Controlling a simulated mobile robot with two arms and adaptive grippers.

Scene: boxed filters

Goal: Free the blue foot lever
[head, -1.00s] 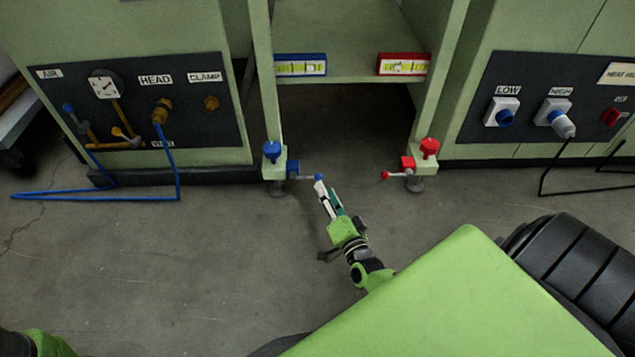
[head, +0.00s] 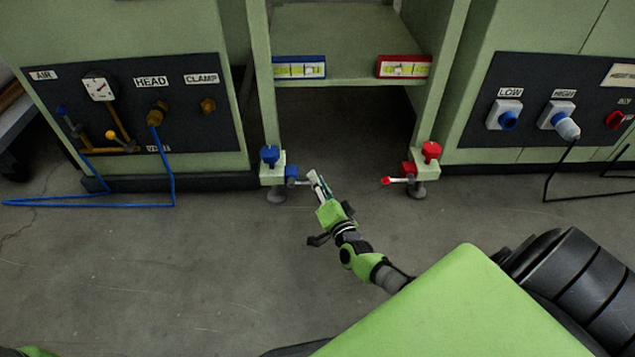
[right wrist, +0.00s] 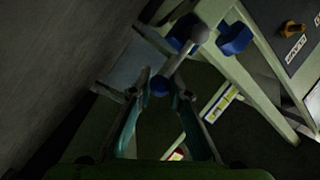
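The blue foot lever (head: 302,182) is a pale rod on a blue block (head: 291,172) at the left foot of the frame. My left gripper is not in view.
A blue knob (head: 270,154) tops the left foot. The right foot has a red knob (head: 431,151) and a red lever (head: 397,180). A blue hose (head: 90,204) lies left; floor between the feet is clear.

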